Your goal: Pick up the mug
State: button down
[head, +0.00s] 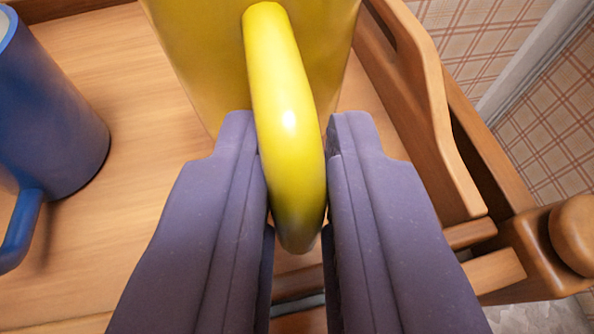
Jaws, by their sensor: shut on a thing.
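A yellow mug (200,50) is at the top middle of the head view, with its handle (285,120) toward me. My gripper (292,150) has its two purple-grey fingers on either side of the handle, shut on it. The mug's top is cut off by the frame edge, and its lower part is partly hidden by the fingers. I cannot tell whether the mug's base touches the wooden surface.
A blue mug (55,110) stands on the wooden tray surface (130,200) at the left. A raised wooden side (420,90) runs along the right, with a rounded wooden knob (575,230) beyond it. Plaid wallpaper (550,140) is at the far right.

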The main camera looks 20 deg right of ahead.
jog(key=s+a+r+p, duration=0.1)
jog(key=s+a+p, duration=0.15)
jog(key=s, duration=1.05)
jog(key=w+r, duration=1.7)
jog(key=r, duration=0.1)
jog(key=w+d+r, duration=0.4)
jog(key=d+r, duration=1.1)
jog(key=shift+w+d+p, duration=0.2)
jog(key=shift+d+p, duration=0.1)
jog(key=shift+d, duration=0.05)
